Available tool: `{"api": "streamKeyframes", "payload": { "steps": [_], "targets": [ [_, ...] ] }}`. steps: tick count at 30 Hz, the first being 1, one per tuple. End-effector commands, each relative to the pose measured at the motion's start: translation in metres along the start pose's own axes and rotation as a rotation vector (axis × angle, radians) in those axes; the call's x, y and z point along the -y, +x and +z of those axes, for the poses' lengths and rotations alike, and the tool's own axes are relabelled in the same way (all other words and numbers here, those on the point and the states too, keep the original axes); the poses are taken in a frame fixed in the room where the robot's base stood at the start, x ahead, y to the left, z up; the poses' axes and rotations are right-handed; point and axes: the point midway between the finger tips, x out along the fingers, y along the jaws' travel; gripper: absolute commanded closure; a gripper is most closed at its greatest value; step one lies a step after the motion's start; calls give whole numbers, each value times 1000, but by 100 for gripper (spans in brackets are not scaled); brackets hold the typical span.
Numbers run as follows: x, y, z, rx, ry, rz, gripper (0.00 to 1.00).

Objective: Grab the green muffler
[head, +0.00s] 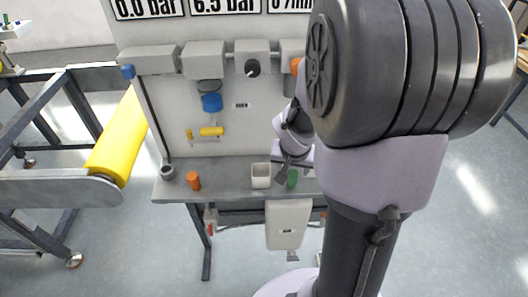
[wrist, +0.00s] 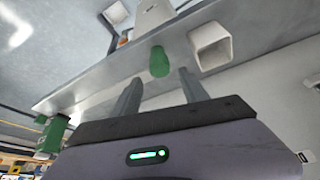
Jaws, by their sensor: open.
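The green muffler (head: 292,178) is a small cylinder standing on the grey bench, just right of a white square cup. In the wrist view the green muffler (wrist: 158,62) shows in the gap between my two fingertips, near their ends. My gripper (wrist: 160,78) is open, with one finger on each side of it and visible space to both. In the head view my gripper (head: 284,171) is just above and left of the muffler, partly hidden by my arm. I cannot tell how far the fingers reach around it.
The white cup (head: 261,183) stands close by the muffler and shows in the wrist view (wrist: 211,46). An orange cylinder (head: 193,181) and a grey ring (head: 168,172) are farther left on the bench (head: 226,186). A panel with valves (head: 203,60) rises behind.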

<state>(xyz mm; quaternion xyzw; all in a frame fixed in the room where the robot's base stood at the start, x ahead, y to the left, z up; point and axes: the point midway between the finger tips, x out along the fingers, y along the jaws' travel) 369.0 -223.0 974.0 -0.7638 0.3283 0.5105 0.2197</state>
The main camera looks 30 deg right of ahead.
Motion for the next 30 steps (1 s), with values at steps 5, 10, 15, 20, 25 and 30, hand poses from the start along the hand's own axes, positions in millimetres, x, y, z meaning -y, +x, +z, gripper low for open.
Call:
{"api": "streamKeyframes", "payload": {
  "steps": [5,10,15,20,25,30],
  "targets": [
    [0,18,2,2,-1,1,48],
    [1,54,5,2,0,0,48],
    [2,57,3,0,0,-1,48],
    [2,56,3,0,0,-1,66],
    [2,56,3,0,0,-1,99],
    [2,56,3,0,-1,-1,100]
  ]
}}
